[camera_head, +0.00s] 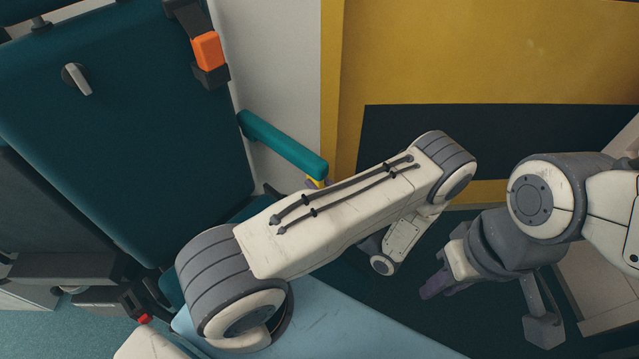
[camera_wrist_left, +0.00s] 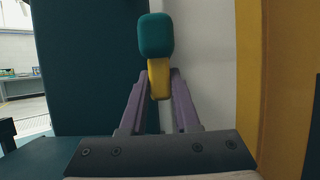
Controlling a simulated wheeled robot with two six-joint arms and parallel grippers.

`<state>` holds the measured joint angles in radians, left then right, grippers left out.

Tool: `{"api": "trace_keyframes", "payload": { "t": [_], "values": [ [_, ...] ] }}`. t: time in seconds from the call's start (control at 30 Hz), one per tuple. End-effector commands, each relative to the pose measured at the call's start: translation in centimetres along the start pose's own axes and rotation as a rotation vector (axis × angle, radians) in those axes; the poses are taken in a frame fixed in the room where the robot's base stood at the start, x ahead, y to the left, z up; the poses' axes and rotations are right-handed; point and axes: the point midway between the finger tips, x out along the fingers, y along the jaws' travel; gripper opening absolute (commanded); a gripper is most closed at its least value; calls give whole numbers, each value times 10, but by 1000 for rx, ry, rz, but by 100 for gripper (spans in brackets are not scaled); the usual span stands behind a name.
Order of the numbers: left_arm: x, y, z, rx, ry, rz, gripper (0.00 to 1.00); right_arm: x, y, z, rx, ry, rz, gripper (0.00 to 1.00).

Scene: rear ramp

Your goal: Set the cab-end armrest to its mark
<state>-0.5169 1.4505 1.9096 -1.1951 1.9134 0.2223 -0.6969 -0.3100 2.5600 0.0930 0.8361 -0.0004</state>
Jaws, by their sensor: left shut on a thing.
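The armrest (camera_head: 283,146) is a teal padded bar that slants down to the right from the side of the teal seat back (camera_head: 130,130). In the left wrist view its rounded end (camera_wrist_left: 156,36) faces me, with a yellow part (camera_wrist_left: 160,80) below it. My left gripper (camera_wrist_left: 160,92) has its purple fingers on both sides of this yellow part and is shut on it. In the head view my left arm hides most of that gripper. My right gripper (camera_head: 436,286) is apart at the lower right; its jaw gap is not clear. I cannot make out a mark.
A pale wall panel (camera_head: 275,70) and a yellow panel (camera_head: 480,45) with a dark lower area stand behind the armrest. An orange buckle (camera_head: 207,50) hangs at the seat back's top. A small grey lever (camera_head: 78,78) sits on the seat back.

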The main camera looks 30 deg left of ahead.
Motion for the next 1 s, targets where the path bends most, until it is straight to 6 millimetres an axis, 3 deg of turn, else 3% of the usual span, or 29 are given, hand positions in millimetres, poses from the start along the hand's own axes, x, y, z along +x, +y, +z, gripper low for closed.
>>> {"api": "trace_keyframes", "payload": {
  "t": [0.03,0.07,0.1,0.13,0.53,1.0],
  "values": [
    [-1,2,-6,4,14,3,0,1,0,0,0,0,0,29],
    [-1,2,-6,4,13,3,38,2,0,0,0,0,0,29],
    [0,2,-6,4,13,3,53,2,0,0,0,0,0,29],
    [0,2,-6,4,12,3,60,2,0,0,0,0,0,29],
    [-6,1,-4,1,9,1,60,1,0,0,0,0,0,29],
    [-90,2,-5,0,11,0,60,6,0,0,0,0,0,29]
  ]
}}
